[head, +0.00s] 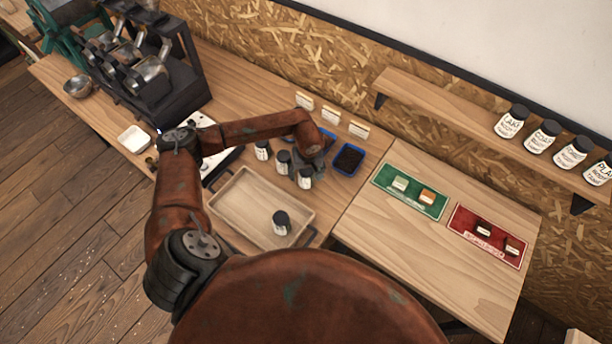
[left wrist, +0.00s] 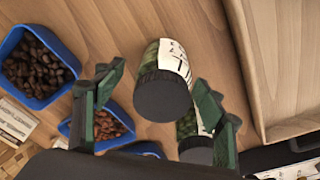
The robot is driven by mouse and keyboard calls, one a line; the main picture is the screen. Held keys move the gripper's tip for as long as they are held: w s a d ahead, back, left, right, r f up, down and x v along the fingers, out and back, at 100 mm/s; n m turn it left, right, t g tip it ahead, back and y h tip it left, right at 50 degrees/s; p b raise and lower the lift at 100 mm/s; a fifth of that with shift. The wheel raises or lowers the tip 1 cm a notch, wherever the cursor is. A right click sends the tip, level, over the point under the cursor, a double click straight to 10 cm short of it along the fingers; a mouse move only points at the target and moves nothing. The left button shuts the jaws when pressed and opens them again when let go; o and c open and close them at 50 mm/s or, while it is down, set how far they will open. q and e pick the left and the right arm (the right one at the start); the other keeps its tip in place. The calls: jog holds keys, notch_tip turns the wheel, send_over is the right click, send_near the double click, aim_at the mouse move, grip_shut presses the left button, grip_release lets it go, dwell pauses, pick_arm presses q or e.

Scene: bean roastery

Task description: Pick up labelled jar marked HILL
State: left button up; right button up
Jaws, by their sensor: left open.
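Three black-lidded jars with white labels stand on the left table in the head view: a left one (head: 262,150), a middle one (head: 283,161) and a right one (head: 305,178). A fourth jar (head: 281,223) stands in the wooden tray (head: 235,200). I cannot read HILL on any of them. My left gripper (head: 308,155) is over the row, close to the right jar. In the left wrist view, my open left gripper (left wrist: 160,80) has a jar (left wrist: 163,88) between its fingers, its label only partly visible. Another jar (left wrist: 195,138) is partly hidden behind the right finger. My right gripper is not in view.
Blue bean trays (head: 348,159) lie right of the jars, near small cards (head: 331,115). A wall shelf (head: 450,105) holds several labelled jars (head: 542,136). Green (head: 410,207) and red (head: 487,251) mats lie on the right table. A black roaster (head: 150,75) stands at back left.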

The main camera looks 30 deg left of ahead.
pick_arm(q)
jog(key=shift+a+f, duration=0.2)
jog(key=shift+f, duration=1)
jog(key=shift+c, duration=0.7)
jog(key=shift+w, duration=0.1)
jog(key=c, duration=1.3)
